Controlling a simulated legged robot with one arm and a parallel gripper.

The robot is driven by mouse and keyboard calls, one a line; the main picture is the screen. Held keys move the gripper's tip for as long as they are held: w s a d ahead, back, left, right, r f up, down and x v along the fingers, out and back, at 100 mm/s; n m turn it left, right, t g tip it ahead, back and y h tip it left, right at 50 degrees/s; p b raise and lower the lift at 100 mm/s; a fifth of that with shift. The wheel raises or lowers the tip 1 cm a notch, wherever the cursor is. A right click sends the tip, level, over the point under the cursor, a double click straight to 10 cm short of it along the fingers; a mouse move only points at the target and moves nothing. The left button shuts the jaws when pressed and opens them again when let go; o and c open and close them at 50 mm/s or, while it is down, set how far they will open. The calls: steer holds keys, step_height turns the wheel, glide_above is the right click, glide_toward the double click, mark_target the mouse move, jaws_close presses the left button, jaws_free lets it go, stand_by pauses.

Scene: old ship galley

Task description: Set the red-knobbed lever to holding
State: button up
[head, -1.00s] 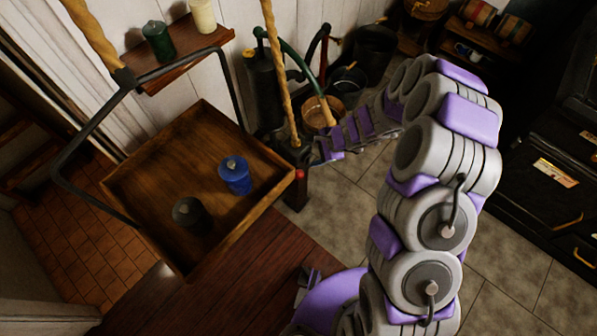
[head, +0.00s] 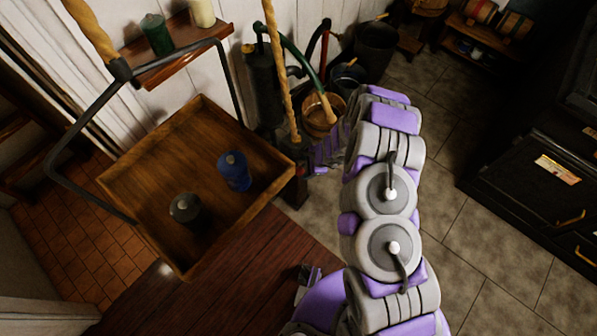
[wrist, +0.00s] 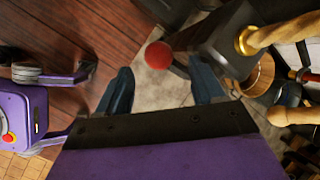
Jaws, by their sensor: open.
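In the head view my gripper (head: 304,160) is by the top of the dark post (head: 293,192), at the tray's right corner.
A wooden bucket (head: 322,112) and a dark hand pump (head: 265,85) stand behind. Tiled floor to the right (head: 440,190) is clear.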

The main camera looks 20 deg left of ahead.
mark_target(301, 170)
steer(key=b+x, duration=0.1)
steer(key=x, duration=0.6)
steer(key=shift+s, duration=0.1)
steer(key=shift+r, duration=0.1)
steer(key=shift+d, duration=0.1)
jaws_close()
stand_by(0.4)
